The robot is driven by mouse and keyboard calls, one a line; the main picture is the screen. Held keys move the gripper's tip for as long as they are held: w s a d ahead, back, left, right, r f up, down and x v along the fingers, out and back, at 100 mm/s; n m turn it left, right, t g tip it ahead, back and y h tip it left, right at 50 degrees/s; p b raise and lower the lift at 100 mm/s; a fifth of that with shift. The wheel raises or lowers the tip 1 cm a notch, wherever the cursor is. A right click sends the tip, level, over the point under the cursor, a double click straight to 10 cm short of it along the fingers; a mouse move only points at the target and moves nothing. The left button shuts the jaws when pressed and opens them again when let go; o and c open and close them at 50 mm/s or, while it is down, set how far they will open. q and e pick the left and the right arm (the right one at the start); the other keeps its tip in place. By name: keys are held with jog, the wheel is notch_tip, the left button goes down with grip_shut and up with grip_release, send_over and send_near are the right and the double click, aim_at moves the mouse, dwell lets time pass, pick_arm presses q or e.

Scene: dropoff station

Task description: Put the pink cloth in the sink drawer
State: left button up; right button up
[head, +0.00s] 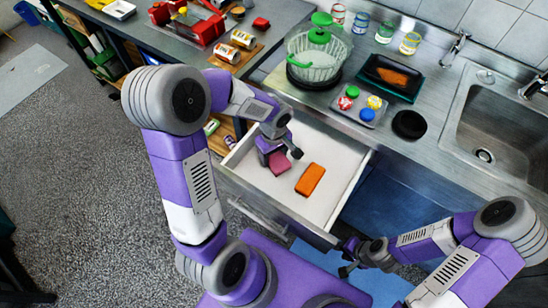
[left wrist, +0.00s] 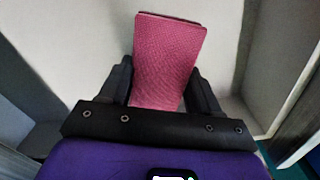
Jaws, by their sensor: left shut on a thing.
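The pink cloth (head: 279,162) is a small folded piece inside the open drawer (head: 330,208), near its left side. My left gripper (head: 276,153) reaches down into the drawer and is shut on the cloth. In the left wrist view the pink cloth (left wrist: 168,58) sticks out between the two black fingers (left wrist: 162,85). I cannot tell whether the cloth touches the drawer floor. An orange block-like item (head: 310,180) lies in the drawer to the right of the cloth. My right gripper (head: 347,258) is near the drawer's front right corner, and its fingers are too small to judge.
The counter above the drawer holds a glass bowl (head: 318,60) with a green lid, a black tray (head: 391,78), a small tray of colored items (head: 359,105) and several jars. A sink (head: 500,140) is at the right. Grey floor lies open at the left.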

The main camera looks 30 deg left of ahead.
pick_arm(q)
notch_tip(320, 180, down, 2)
jog(key=shift+r, duration=0.1)
jog(key=o, duration=0.7)
jog(key=shift+b, duration=0.35)
jog(key=o, duration=0.4)
